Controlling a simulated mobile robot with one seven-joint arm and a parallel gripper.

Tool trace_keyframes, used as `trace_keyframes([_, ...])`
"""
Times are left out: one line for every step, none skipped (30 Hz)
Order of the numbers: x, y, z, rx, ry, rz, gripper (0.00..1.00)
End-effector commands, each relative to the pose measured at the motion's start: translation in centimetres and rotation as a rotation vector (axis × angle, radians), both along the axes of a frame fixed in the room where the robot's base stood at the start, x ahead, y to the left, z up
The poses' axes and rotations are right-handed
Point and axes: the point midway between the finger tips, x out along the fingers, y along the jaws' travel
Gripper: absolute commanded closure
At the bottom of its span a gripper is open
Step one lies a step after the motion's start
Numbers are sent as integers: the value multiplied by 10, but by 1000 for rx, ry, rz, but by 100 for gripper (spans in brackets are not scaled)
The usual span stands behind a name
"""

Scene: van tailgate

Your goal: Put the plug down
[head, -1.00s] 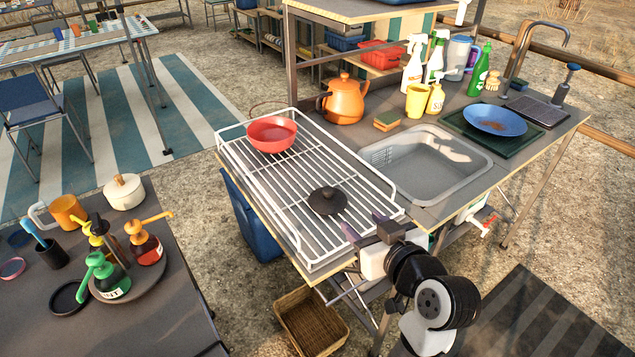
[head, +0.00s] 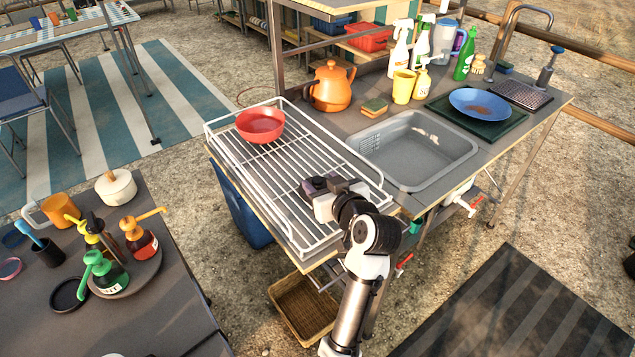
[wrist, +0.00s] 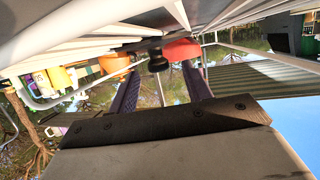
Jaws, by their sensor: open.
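The plug is a dark disc with a knob, and it rests on the white wire rack (head: 262,172). In the head view my gripper (head: 318,184) is low over the rack's near part and hides most of the plug. In the wrist view the plug's dark knob (wrist: 157,63) shows between the two purple fingers, near their tips. The fingers stand apart, with visible space beside the knob. My gripper (wrist: 160,80) is open and holds nothing.
A red bowl (head: 260,124) sits at the rack's far left corner. The grey sink basin (head: 415,150) is right of the rack. The rack's raised wire rim surrounds my gripper's area.

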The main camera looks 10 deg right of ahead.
Motion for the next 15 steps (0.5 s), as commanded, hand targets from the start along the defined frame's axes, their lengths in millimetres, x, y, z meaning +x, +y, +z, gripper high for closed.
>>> trace_keyframes([6,1,-1,2,1,0,51])
trace_keyframes([9,2,-2,2,1,0,51])
trace_keyframes([11,2,-3,1,0,1,51])
trace_keyframes([12,2,-4,1,0,0,51])
trace_keyframes([13,2,-4,1,0,0,51])
trace_keyframes([13,2,-5,1,-1,-1,51])
trace_keyframes([13,2,-5,1,-1,-1,51])
trace_keyframes([13,2,-5,1,-1,-1,51])
trace_keyframes([13,2,-5,1,-1,-1,51])
trace_keyframes([13,2,-5,1,-1,-1,51])
trace_keyframes([13,2,-5,1,-1,-1,51])
trace_keyframes([13,2,-5,1,-1,-1,56])
trace_keyframes([13,2,-5,1,-1,-1,60])
trace_keyframes([13,2,-5,1,-1,-1,64])
trace_keyframes([13,2,-5,1,-1,-1,69])
